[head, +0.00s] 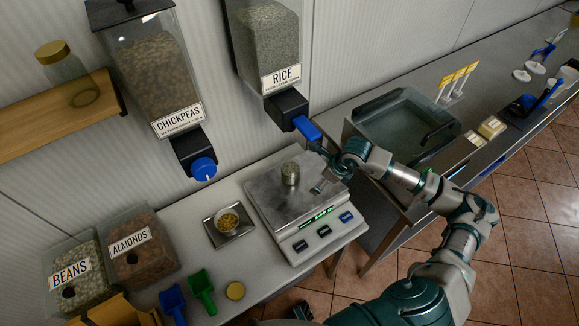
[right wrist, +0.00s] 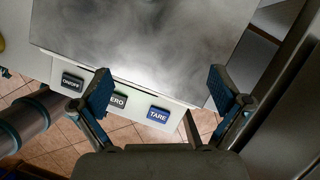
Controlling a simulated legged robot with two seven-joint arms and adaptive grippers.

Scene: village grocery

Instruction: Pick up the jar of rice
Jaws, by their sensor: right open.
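A small jar (head: 290,173) with greyish contents stands upright on the metal plate of the scale (head: 268,195). My right gripper (head: 322,184) is over the right part of the plate, to the right of the jar and apart from it. In the right wrist view my right gripper (right wrist: 161,90) is open and empty, its two blue-padded fingers wide apart over the front edge of the scale (right wrist: 145,35). The jar is not visible there. My left gripper is not in view.
The rice dispenser (head: 270,45) with its blue lever (head: 307,128) hangs above the scale. Scoops (head: 202,289), a round lid (head: 235,291) and bins (head: 140,255) stand at front left.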

